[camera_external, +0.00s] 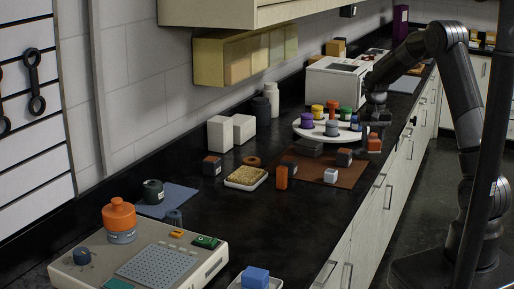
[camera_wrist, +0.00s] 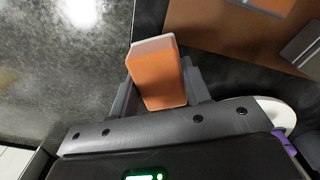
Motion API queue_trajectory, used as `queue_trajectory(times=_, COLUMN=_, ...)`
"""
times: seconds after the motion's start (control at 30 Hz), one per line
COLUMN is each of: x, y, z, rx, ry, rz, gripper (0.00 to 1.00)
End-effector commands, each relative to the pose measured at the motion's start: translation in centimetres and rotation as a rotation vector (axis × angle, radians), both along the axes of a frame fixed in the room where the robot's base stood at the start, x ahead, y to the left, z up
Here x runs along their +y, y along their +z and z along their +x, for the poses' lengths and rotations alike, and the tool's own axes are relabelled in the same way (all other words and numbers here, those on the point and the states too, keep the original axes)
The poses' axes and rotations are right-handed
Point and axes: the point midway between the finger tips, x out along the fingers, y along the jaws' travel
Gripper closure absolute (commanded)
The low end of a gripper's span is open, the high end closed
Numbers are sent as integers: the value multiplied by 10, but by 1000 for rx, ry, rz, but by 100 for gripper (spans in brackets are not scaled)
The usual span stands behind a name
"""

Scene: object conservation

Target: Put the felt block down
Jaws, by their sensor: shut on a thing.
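The felt block, orange with a pale grey end, is between the two fingers of my gripper (camera_wrist: 160,92) in the wrist view (camera_wrist: 160,78). My gripper is shut on it. In the external view my gripper (camera_external: 374,132) points down near the counter's front edge, with the orange block (camera_external: 374,144) at its fingertips. The block is to the right of the brown mat (camera_external: 345,176) and beside the round white tray (camera_external: 303,134). I cannot tell whether its underside touches the counter.
Several coloured jars stand on the white tray. The black counter (camera_external: 300,222) is clear in front of the mat.

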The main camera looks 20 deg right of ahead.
Motion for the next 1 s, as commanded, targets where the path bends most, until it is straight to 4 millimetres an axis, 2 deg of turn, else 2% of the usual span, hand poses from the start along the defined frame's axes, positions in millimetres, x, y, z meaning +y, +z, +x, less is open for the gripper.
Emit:
queue_trajectory(times=0.17, x=0, y=15, z=1, rx=-2, ry=0, rz=0, gripper=80)
queue_trajectory(times=0.4, x=0, y=82, z=1, rx=-6, ry=0, rz=0, gripper=80)
queue_trajectory(times=0.67, x=1, y=138, z=0, rx=-3, ry=2, rz=0, gripper=80)
queue_trajectory(times=0.87, x=43, y=133, z=1, rx=0, ry=75, rz=0, gripper=80)
queue_trajectory(times=1.0, x=82, y=133, z=0, rx=1, ry=141, rz=-1, gripper=80)
